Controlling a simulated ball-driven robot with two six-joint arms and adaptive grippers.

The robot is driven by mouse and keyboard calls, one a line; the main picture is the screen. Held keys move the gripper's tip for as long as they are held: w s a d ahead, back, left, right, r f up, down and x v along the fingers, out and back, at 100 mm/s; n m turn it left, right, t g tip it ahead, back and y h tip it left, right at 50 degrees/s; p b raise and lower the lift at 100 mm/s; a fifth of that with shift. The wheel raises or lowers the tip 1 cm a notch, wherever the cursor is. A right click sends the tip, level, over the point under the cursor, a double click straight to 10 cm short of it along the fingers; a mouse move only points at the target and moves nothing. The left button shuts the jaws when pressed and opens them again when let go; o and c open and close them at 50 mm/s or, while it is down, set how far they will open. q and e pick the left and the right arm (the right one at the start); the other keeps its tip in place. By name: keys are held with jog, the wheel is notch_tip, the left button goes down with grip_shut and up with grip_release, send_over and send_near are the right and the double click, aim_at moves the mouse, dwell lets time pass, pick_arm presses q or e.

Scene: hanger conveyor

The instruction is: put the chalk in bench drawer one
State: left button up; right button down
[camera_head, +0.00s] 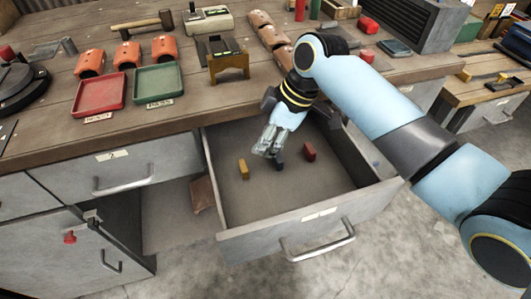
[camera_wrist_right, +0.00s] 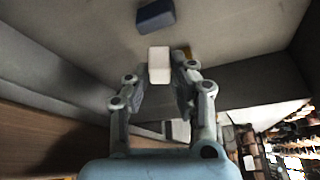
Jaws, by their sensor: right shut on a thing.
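My right gripper (camera_head: 268,150) reaches down into an open bench drawer (camera_head: 230,205) in the head view. In the right wrist view, the gripper (camera_wrist_right: 160,85) is shut on a small white block (camera_wrist_right: 159,62), which looks like the chalk. In the head view the chalk cannot be told apart from the pale fingers. The drawer's front label (camera_head: 320,214) is too small to read. Inside the drawer lie a yellow block (camera_head: 243,169), a red block (camera_head: 309,152) and a dark blue block (camera_head: 279,163) close to my fingers. My left gripper is not in view.
A closed drawer (camera_head: 95,180) is left of the open one. On the bench top (camera_head: 170,115) are a red tray (camera_head: 99,95), a green tray (camera_head: 158,83), a hammer (camera_head: 142,24) and several orange pieces. Free drawer floor lies towards the front.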

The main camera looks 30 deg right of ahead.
notch_tip(320, 180, down, 3)
jog(key=shift+a+f, duration=0.1)
jog(key=shift+f, duration=0.5)
jog(key=c, duration=1.2)
grip_release()
jog(key=shift+f, duration=0.1)
jog(key=shift+o, duration=0.2)
jog(key=p+v, duration=0.1)
jog(key=v, duration=1.1)
jog(key=shift+r, duration=0.2)
jog(key=shift+w+a, duration=0.1)
